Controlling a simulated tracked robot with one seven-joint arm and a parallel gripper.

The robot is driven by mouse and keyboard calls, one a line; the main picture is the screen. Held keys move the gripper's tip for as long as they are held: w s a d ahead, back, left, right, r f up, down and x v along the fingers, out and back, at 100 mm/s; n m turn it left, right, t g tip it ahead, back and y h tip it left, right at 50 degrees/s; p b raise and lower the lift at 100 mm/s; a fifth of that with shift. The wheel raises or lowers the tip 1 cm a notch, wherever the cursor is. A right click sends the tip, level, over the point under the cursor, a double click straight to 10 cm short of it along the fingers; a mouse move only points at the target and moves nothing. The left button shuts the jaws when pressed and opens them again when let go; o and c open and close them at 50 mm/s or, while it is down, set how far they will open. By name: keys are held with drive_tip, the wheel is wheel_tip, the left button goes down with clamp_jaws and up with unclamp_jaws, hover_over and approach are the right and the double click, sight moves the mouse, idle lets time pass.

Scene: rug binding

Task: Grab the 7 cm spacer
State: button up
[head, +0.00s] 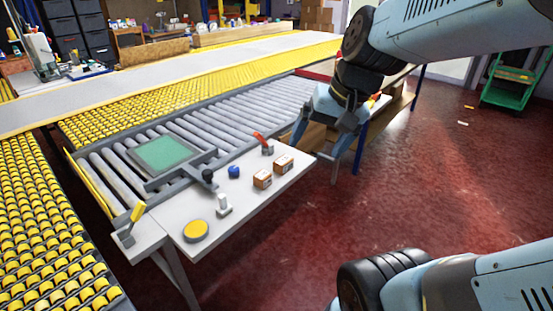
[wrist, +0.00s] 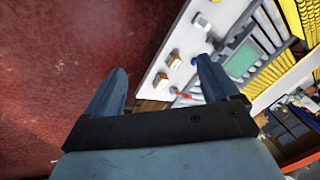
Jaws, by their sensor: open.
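Two small wooden blocks with pale marks stand on the white side table (head: 262,208). The nearer block (head: 262,180) and the farther block (head: 284,164) are close together near the table's right edge. I cannot read their sizes, so I cannot tell which is the 7 cm spacer. The wrist view shows both, one higher (wrist: 174,61) and one lower (wrist: 161,80), between and beyond my fingers. My gripper (head: 317,143) is open and empty, to the right of the blocks, past the table's edge and apart from them.
On the table are a yellow disc (head: 195,231), a grey-white fixture (head: 223,207), a blue item (head: 234,172) and a red-handled clamp (head: 264,144). A green pad in a grey frame (head: 163,153) lies on the rollers behind. Open red floor is to the right.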

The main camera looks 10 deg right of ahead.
drive_tip(key=shift+o, duration=0.9)
drive_tip(key=w+a+f+m+g+y, duration=0.1)
drive_tip(key=w+a+f+m+y, duration=0.2)
drive_tip(key=w+f+m+y, duration=0.1)
drive_tip(key=shift+w+a+f+m+g+y, duration=0.3)
drive_tip(key=shift+w+f+m+y, duration=0.15)
drive_tip(key=shift+w+m, duration=0.6)
drive_tip(key=m+t, duration=0.9)
drive_tip(key=m, duration=1.1)
approach(281, 162)
drive_tip(key=w+f, duration=0.1)
drive_tip(key=w, duration=0.1)
drive_tip(key=w+a+f, duration=0.1)
drive_tip(key=w, duration=0.1)
drive_tip(key=w+a+f, duration=0.1)
drive_tip(key=shift+w+f, duration=0.35)
drive_tip(key=shift+w, duration=0.05)
drive_tip(key=shift+x, duration=2.6)
drive_tip(key=c, duration=1)
